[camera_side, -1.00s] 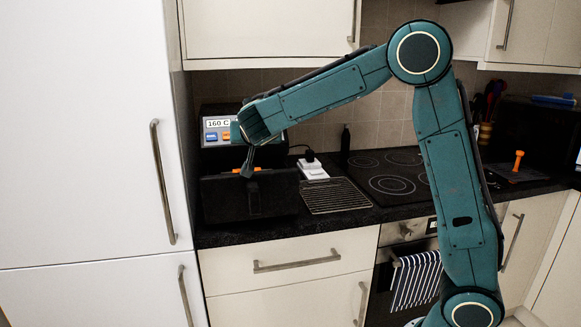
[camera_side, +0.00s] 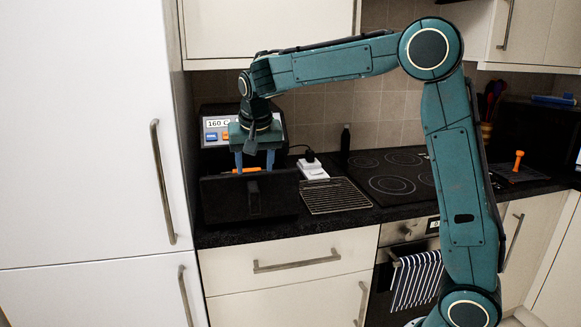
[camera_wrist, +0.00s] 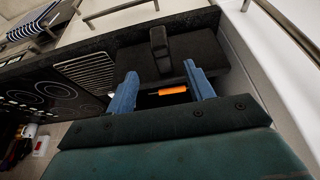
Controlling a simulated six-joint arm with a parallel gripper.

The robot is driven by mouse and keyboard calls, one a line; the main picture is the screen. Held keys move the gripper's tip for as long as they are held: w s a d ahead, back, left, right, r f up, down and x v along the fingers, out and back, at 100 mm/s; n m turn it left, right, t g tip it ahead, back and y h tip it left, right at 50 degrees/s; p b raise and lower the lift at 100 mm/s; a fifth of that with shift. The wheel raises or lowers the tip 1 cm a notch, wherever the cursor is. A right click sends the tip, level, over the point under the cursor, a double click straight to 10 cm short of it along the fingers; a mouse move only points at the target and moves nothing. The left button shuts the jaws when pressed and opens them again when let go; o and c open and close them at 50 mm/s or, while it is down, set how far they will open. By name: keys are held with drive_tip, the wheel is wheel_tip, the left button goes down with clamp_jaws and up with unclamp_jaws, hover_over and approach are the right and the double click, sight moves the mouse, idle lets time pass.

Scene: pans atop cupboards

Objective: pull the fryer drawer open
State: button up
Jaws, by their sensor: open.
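The black fryer (camera_side: 217,160) stands at the left end of the counter, its panel reading 160 C. Its black drawer (camera_side: 222,199) stands out in front of the body, with an upright handle (camera_side: 254,196) on its front. In the wrist view the drawer's top (camera_wrist: 200,48) and handle (camera_wrist: 159,48) lie beyond my fingers. An orange piece (camera_wrist: 172,90) shows in the dark gap behind the drawer front, and its top shows in the side view (camera_side: 246,170). My gripper (camera_side: 254,167) points down above that gap, its blue fingers (camera_wrist: 162,69) apart, with nothing gripped. The fingertip depth is unclear.
A wire rack (camera_side: 335,195) lies right of the drawer, with a white socket block (camera_side: 312,169) behind it. The hob (camera_side: 392,184) is further right. A tall white cupboard (camera_side: 85,130) stands close on the left. The counter edge runs along the front.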

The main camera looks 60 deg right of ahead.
sight(254, 200)
drive_tip(key=x, duration=1.4)
drive_tip(key=shift+c, duration=0.4)
drive_tip(key=shift+r, duration=0.1)
clamp_jaws()
